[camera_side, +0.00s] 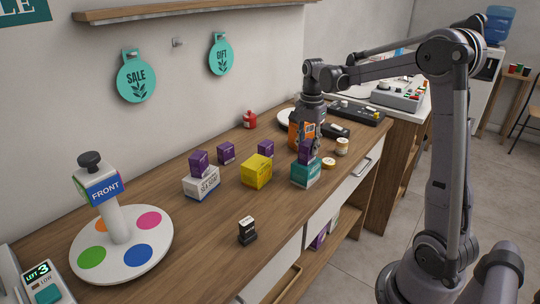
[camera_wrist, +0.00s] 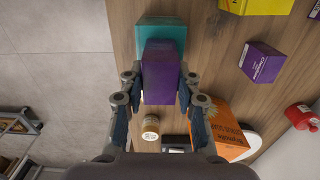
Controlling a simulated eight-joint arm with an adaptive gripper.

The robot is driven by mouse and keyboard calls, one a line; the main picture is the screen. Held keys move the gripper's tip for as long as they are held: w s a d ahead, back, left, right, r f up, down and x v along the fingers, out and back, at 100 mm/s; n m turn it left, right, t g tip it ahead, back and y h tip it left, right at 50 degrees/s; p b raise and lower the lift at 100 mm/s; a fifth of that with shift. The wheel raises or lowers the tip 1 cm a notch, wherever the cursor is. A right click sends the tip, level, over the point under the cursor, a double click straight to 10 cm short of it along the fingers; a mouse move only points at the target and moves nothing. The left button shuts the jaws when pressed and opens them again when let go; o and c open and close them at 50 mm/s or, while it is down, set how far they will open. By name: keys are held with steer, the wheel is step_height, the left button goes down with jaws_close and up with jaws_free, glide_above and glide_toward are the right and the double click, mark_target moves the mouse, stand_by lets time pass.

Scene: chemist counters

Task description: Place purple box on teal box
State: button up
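A purple box (camera_side: 305,153) is at the top of the teal box (camera_side: 306,174) in the side view. My gripper (camera_side: 309,143) is above the teal box, with its fingers pointing down around the purple box. In the wrist view my gripper (camera_wrist: 160,88) has a finger close against each side of the purple box (camera_wrist: 160,72), and appears shut on it. The teal box (camera_wrist: 160,33) shows behind and below the purple box. The purple box's underside is hidden, so I cannot tell whether it rests on the teal box or hangs just above it.
An orange box (camera_side: 296,132) and small jars (camera_side: 342,146) stand close to my gripper. A yellow box (camera_side: 256,171) is to the left. Another purple box (camera_side: 199,163) sits on a white box (camera_side: 201,184). Two more purple boxes stand behind. The front counter is mostly clear.

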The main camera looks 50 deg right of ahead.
mark_target(308, 142)
steer(key=o, duration=0.4)
steer(key=shift+c, duration=0.2)
steer(key=shift+r, duration=0.1)
step_height(308, 142, up, 11)
steer(key=s+a+f+n+t, duration=0.2)
steer(key=s+a+f+n, duration=0.1)
steer(key=a+n, duration=0.3)
steer(key=s+a+f+n+t, duration=0.2)
steer(key=a+n, duration=0.4)
steer(key=a, duration=0.3)
steer(key=s+a+f+n+t, duration=0.3)
steer(key=s+a+f+n, duration=0.1)
steer(key=s+a+n, duration=0.1)
steer(key=shift+s+a+f+n, duration=0.35)
steer(key=shift+a+n, duration=0.15)
steer(key=shift+a, duration=0.75)
